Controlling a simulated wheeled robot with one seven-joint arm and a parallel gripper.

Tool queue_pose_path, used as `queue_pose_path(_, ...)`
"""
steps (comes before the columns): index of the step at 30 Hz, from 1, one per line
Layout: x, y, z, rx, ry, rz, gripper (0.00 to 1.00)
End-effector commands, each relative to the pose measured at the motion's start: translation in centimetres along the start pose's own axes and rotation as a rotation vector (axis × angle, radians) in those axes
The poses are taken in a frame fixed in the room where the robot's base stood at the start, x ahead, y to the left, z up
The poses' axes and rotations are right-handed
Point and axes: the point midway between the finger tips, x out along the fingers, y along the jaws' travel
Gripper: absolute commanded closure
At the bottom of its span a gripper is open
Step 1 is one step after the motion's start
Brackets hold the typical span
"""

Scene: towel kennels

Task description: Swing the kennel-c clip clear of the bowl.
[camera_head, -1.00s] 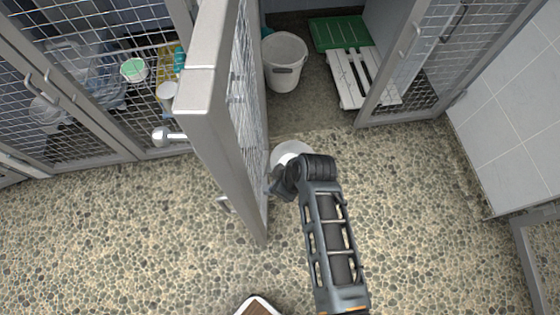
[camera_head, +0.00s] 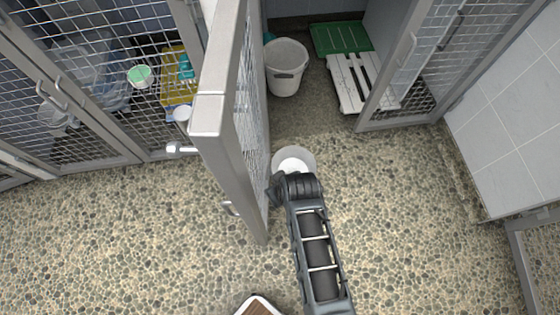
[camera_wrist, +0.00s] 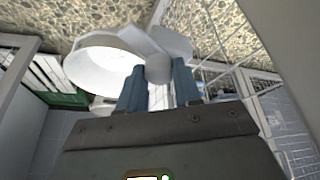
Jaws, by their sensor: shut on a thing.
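My gripper (camera_wrist: 158,92) is in the wrist view, its two blue-grey fingers shut on the rounded end of a grey lever, which I take to be the kennel-c clip (camera_wrist: 156,67). The clip's flat grey arm runs up past the rim of the white bowl (camera_wrist: 98,65); whether they touch I cannot tell. In the head view the bowl (camera_head: 293,159) shows just beyond my wrist, close to the right side of the open mesh door (camera_head: 246,120). My wrist hides the clip and part of the bowl there.
The grey-framed door stands open, edge towards me, just left of my arm. Behind are a white bucket (camera_head: 286,68), a green board (camera_head: 341,38) and a white slatted board (camera_head: 350,83). A closed mesh kennel stands left. The pebbled floor (camera_head: 420,220) at right is clear.

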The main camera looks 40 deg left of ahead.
Motion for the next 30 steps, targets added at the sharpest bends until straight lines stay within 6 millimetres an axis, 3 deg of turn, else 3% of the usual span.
queue_pose_path(8,0.0,0.0,-0.1,-0.002,0.001,0.001,0.97)
queue_pose_path(9,0.0,0.0,-0.1,-0.002,0.001,0.001,0.63)
queue_pose_path(15,0.0,0.0,0.0,-0.001,0.0,0.0,0.44)
queue_pose_path(23,-0.1,0.0,0.0,-0.001,0.0,0.0,0.42)
queue_pose_path(30,-3.1,0.0,-0.1,0.002,0.002,0.0,0.42)
